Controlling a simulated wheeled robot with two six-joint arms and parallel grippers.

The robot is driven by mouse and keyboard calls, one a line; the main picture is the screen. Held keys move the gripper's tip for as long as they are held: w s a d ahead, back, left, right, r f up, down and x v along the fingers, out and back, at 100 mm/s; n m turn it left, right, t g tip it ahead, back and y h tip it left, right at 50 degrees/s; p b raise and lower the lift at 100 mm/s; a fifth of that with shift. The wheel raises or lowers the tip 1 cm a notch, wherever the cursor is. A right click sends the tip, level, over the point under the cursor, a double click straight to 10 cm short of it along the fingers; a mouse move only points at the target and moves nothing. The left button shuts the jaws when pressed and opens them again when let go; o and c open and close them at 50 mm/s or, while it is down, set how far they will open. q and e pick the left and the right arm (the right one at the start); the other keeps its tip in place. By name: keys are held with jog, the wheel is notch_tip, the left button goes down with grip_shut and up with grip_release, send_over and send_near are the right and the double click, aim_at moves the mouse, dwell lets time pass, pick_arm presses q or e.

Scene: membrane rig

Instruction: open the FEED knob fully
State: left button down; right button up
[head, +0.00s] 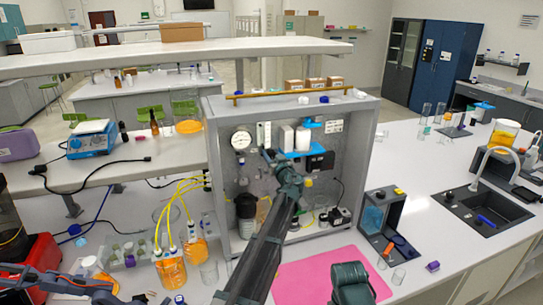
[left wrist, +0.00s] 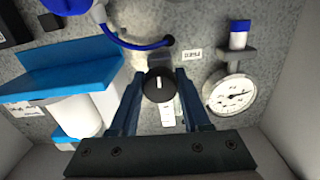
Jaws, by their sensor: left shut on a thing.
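The knob (left wrist: 158,85) is round and black with a short white mark, which stands upright in the left wrist view. It sits on the grey speckled back panel of the rig (head: 372,135). My left gripper (head: 268,154) reaches into the rig cabinet. In the left wrist view its two blue fingers (left wrist: 159,92) are shut on the knob, one on each side. A small label (left wrist: 192,54) sits beside the knob, upside down and too small to read surely. The knob is hidden in the head view.
A pressure gauge (left wrist: 230,94) is close to one side of the gripper; it also shows in the head view (head: 241,140). A blue tube (left wrist: 130,43) curves near the knob.

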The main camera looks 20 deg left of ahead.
pick_arm(q)
jog(key=shift+s+n, duration=0.1)
jog(key=shift+n, duration=0.3)
jog(key=shift+c, duration=2)
grip_release()
jog(key=v, duration=1.3)
jog(key=shift+s+d, duration=0.3)
